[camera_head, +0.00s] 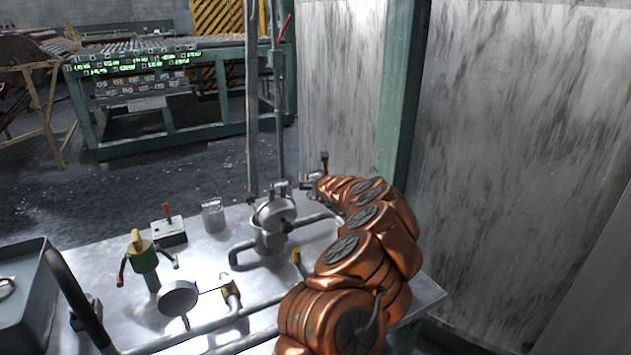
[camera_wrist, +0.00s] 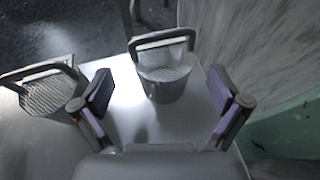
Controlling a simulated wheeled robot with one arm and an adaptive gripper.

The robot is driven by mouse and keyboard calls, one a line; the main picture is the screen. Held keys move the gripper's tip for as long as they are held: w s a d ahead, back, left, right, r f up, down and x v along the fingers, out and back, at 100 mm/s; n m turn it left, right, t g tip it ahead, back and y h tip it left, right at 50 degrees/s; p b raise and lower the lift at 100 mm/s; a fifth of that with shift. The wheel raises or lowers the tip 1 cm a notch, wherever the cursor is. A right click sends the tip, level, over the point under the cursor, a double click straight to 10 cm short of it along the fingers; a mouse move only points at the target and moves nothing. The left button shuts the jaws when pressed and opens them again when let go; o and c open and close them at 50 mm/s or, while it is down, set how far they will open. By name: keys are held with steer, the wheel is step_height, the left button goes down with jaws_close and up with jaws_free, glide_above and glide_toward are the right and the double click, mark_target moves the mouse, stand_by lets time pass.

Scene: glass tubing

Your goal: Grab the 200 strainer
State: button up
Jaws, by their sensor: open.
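Two grey metal strainers with mesh faces and raised handles show in the wrist view. One strainer (camera_wrist: 165,80) stands upright ahead of my gripper, between the lines of its two fingers. The other strainer (camera_wrist: 48,97) is to the left, outside the left finger. I cannot read a number on either, so I cannot tell which is the 200 strainer. My gripper (camera_wrist: 160,92) is open and empty, its fingers spread wide and apart from the strainers. In the head view a small mesh basket (camera_head: 212,214) stands at the table's back edge. My copper arm hides part of the table there.
The metal table (camera_head: 110,243) carries a green valve (camera_head: 142,256), a switch box (camera_head: 169,232), a round gauge (camera_head: 178,298), a round metal fitting (camera_head: 274,212) and pipes. A green post (camera_head: 397,90) and grey panels stand close on the right.

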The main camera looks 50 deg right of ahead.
steer(key=shift+r+p, duration=0.1)
steer(key=shift+p, duration=0.3)
steer(key=shift+d+f, duration=0.2)
steer(key=shift+f, duration=0.05)
steer(key=shift+w+d+p, duration=0.25)
steer(key=shift+w+p, duration=0.05)
steer(key=shift+p, duration=0.05)
steer(key=shift+w+d+f, duration=0.2)
steer(key=shift+w+f, duration=0.05)
steer(key=shift+w+d+f, duration=0.1)
steer(key=shift+w+d, duration=0.2)
steer(key=shift+w, duration=0.05)
steer(key=shift+w+d+f, duration=0.15)
steer(key=shift+w+f, duration=0.1)
steer(key=shift+w, duration=0.3)
steer(key=shift+c, duration=0.3)
